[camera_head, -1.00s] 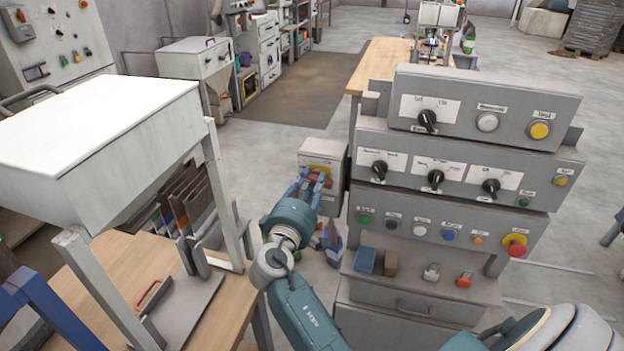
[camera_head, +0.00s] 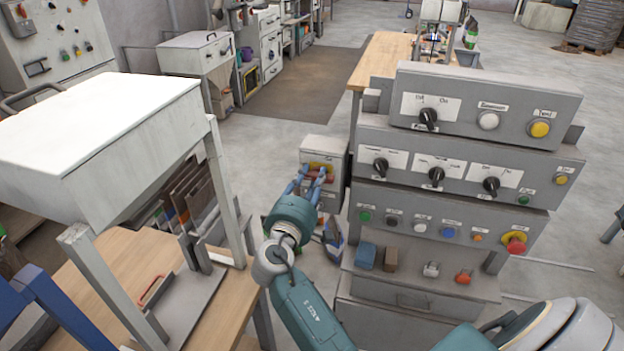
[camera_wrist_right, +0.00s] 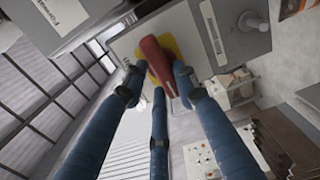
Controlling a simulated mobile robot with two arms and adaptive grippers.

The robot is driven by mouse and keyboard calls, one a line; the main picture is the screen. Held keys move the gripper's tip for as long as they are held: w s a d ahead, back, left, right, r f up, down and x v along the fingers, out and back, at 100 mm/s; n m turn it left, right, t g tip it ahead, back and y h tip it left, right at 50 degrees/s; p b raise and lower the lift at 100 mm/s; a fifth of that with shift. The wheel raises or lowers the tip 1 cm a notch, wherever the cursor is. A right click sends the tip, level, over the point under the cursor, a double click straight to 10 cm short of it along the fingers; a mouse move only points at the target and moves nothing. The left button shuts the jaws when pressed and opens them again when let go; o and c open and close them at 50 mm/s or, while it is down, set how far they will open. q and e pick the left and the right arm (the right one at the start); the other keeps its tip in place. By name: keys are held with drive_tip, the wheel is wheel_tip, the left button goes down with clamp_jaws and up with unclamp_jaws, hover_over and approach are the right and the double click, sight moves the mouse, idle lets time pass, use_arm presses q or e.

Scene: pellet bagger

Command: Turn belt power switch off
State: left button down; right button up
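A red switch handle on a yellow plate (camera_head: 317,166) is on the front of a small grey box (camera_head: 322,147), left of the large control console. In the right wrist view the red handle (camera_wrist_right: 157,62) stands tilted in front of its yellow plate. I cannot read a label on it. My right gripper (camera_head: 308,178) is at the box, its blue fingers spread. In the right wrist view the fingers of my right gripper (camera_wrist_right: 159,78) lie on both sides of the handle. Whether they touch it is unclear. My left gripper is out of view.
The grey console (camera_head: 470,150) with knobs and buttons stands close on the right. A white-topped hopper (camera_head: 110,115) stands over a wooden bench (camera_head: 130,265) on the left. Open floor (camera_head: 270,125) lies behind the switch box.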

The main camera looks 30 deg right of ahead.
drive_tip(key=shift+o, duration=1)
drive_tip(key=shift+r, duration=0.1)
drive_tip(key=shift+d, duration=0.1)
drive_tip(key=shift+f, duration=0.2)
drive_tip(key=shift+s+a, duration=0.1)
drive_tip(key=shift+a, duration=0.1)
drive_tip(key=v, duration=0.7)
